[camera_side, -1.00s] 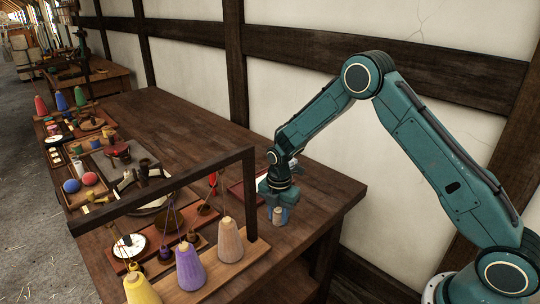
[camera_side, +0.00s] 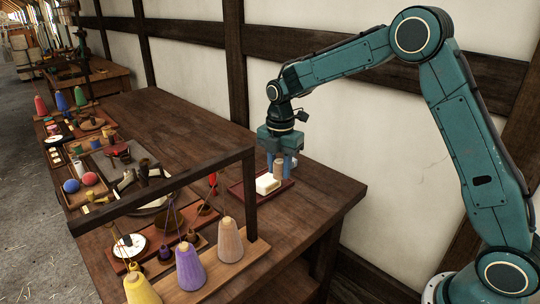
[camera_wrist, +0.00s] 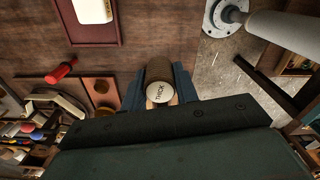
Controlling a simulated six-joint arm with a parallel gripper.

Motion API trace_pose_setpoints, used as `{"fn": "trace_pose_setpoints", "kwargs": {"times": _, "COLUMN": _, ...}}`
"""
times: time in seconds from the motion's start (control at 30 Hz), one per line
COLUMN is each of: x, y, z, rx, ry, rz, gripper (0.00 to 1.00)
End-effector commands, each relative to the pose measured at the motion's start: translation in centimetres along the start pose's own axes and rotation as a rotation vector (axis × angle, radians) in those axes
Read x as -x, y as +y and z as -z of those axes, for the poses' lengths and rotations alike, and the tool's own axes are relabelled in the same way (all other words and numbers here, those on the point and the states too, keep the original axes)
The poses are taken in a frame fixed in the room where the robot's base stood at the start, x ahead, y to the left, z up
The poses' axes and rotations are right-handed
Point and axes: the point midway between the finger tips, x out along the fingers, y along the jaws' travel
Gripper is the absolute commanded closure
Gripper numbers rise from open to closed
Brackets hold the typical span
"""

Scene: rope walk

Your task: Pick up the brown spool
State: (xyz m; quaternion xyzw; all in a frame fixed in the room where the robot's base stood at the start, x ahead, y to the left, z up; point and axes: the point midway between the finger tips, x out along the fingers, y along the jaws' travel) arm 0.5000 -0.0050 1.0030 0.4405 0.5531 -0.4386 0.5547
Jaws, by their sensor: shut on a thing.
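The brown spool (camera_wrist: 158,71) is between the two blue fingers of my gripper (camera_wrist: 158,86) in the wrist view. Its pale round end bears the word "THICK". In the side view my gripper (camera_side: 281,168) points down, and the spool (camera_side: 278,169) shows between its fingers as a tan piece. The fingers are shut on it. It is held up above the table, and from the side it appears just behind or over the red tray. The fingers hide part of the spool's sides.
A white block (camera_side: 268,184) lies on a dark red tray (camera_side: 245,193) below my gripper. A dark wooden frame (camera_side: 250,185) with hanging cords and several coloured cones stands in front. A purple cone (camera_side: 190,268) is among them. The table's right end (camera_side: 335,190) is clear.

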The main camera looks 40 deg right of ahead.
Motion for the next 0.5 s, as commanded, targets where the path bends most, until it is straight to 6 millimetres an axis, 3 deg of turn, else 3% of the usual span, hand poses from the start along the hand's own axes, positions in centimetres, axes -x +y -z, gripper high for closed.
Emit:
{"fn": "trace_pose_setpoints", "kwargs": {"times": 0.2, "x": 2.5, "y": 0.0, "z": 0.0, "rx": 0.0, "ry": 0.0, "rz": -0.001, "gripper": 0.92}}
{"fn": "trace_pose_setpoints", "kwargs": {"times": 0.5, "x": 3.2, "y": 0.0, "z": 0.0, "rx": 0.0, "ry": 0.0, "rz": 0.0, "gripper": 0.92}}
